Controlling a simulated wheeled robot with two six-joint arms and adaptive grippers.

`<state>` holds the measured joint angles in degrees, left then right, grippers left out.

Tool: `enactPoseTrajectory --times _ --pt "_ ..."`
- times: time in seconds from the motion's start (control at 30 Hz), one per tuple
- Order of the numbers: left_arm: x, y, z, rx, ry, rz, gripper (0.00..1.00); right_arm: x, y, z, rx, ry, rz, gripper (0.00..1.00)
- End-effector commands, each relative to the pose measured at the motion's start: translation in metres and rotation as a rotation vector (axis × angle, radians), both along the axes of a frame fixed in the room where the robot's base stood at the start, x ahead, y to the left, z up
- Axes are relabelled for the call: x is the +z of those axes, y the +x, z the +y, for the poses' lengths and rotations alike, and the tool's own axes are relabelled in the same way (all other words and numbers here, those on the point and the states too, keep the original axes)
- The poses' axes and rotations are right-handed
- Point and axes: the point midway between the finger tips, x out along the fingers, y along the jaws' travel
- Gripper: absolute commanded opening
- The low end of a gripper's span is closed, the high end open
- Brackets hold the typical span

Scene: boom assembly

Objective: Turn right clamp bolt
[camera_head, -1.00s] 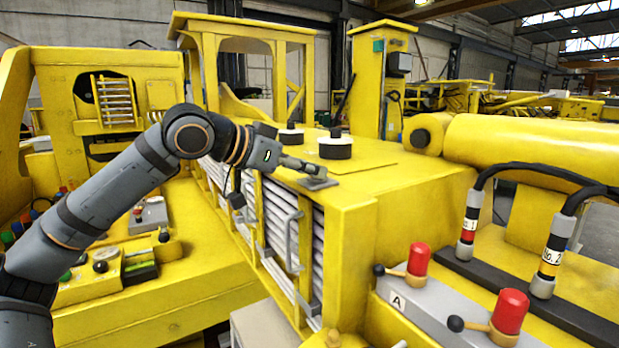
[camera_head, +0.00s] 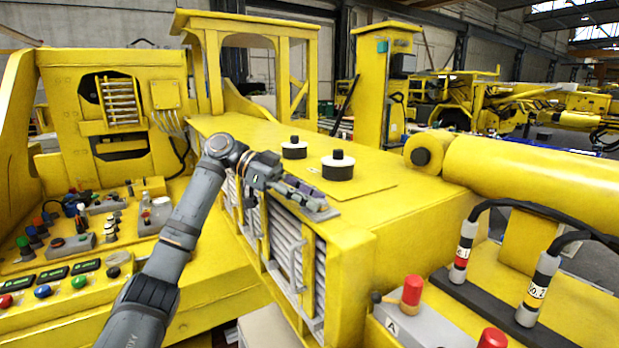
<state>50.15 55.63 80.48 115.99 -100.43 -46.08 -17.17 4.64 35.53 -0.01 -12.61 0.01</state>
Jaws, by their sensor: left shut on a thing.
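My left arm reaches in from the lower left to the front top edge of a yellow hood (camera_head: 390,215). My left gripper (camera_head: 308,198) lies low over that edge, its fingers pointing right. It is shut on a small dark grey part at a flat grey plate (camera_head: 326,214) on the hood's corner. The fingers cover most of this part, so I cannot tell if it is the right clamp bolt. No other clamp bolt can be made out. My right gripper is not in view.
Two black-and-white caps (camera_head: 338,166) stand on the hood behind the gripper. Grey handles (camera_head: 287,260) and slats lie below it. A yellow cylinder (camera_head: 530,180), cabled connectors (camera_head: 538,288) and red-capped levers (camera_head: 411,292) are at right. A control panel (camera_head: 75,245) fills the left.

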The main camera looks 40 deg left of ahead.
Motion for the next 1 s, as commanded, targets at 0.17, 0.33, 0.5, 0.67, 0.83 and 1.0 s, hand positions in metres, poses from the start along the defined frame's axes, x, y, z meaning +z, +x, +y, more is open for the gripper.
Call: enactPoseTrajectory --times 0.17,0.33,0.5,0.67,0.83,1.0 --pt "0.008 0.004 0.001 -0.096 -0.01 -0.01 0.0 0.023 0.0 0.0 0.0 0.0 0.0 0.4" --pt "0.007 0.005 0.001 -0.159 -0.009 -0.012 0.0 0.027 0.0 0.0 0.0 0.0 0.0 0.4" --pt "0.005 0.005 0.001 -0.193 -0.007 -0.011 0.0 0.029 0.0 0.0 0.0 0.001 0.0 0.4" --pt "0.005 0.005 0.001 -0.204 -0.007 -0.012 0.0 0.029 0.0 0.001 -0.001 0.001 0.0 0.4" --pt "0.005 0.005 0.001 -0.206 -0.007 -0.012 0.0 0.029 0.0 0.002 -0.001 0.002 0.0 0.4" --pt "0.005 0.005 0.001 -0.204 -0.006 -0.011 0.32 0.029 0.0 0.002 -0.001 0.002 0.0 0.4"
